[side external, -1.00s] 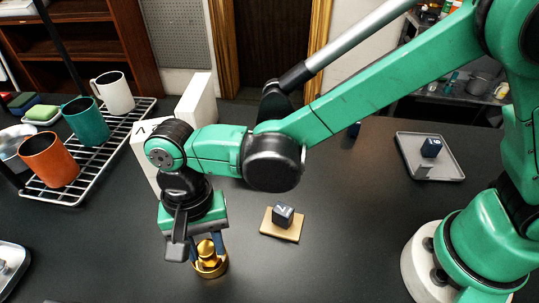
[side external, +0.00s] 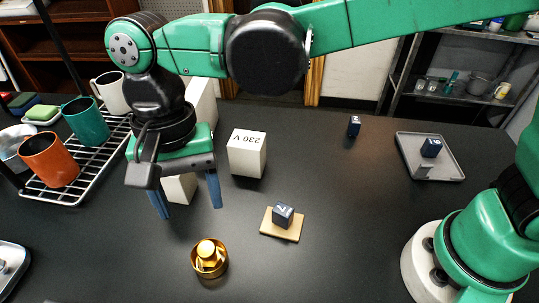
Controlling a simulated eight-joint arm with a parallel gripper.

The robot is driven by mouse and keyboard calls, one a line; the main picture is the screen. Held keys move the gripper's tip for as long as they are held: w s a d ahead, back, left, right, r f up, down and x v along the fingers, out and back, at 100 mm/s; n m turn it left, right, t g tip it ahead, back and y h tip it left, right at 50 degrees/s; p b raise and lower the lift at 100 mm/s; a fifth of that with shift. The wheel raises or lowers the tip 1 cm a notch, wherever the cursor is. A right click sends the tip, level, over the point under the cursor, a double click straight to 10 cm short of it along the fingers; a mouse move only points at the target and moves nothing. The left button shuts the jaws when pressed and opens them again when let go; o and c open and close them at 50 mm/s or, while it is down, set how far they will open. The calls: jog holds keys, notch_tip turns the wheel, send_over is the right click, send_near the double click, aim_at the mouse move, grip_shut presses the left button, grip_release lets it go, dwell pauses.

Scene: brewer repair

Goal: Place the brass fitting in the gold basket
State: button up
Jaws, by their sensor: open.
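The brass fitting (side external: 206,250) sits upright in the gold basket (side external: 221,269), a small round cup on the black table. Its domed top shows above the basket's rim. My gripper (side external: 188,207) is open and empty, above and behind the basket to the left, clear of both. Its two blue fingers are spread apart and point down.
A white block marked 230 V (side external: 247,155) stands behind. A dark cube (side external: 283,215) rests on a tan board (side external: 270,230). A wire rack (side external: 70,185) with several mugs is at left. A grey tray (side external: 408,150) holds another cube at right. The front middle is clear.

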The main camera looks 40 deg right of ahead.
jog(key=w+d+r+n+t+y, duration=0.1)
jog(key=w+d+r+t, duration=0.1)
jog(key=d, duration=0.4)
jog(key=w+d+r+t, duration=0.1)
jog(key=d+r, duration=0.1)
jog(key=d, duration=0.4)
jog(key=s+d+f+n+t+h, duration=0.1)
jog(key=d+t, duration=0.4)
jog(key=d, duration=0.9)
jog(key=shift+s+d+f+n+t+h, duration=0.2)
jog(key=shift+s+f+n+t+h, duration=0.2)
jog(key=shift+s+f+n, duration=0.7)
jog(key=shift+w+r, duration=0.1)
jog(key=shift+w, duration=0.15)
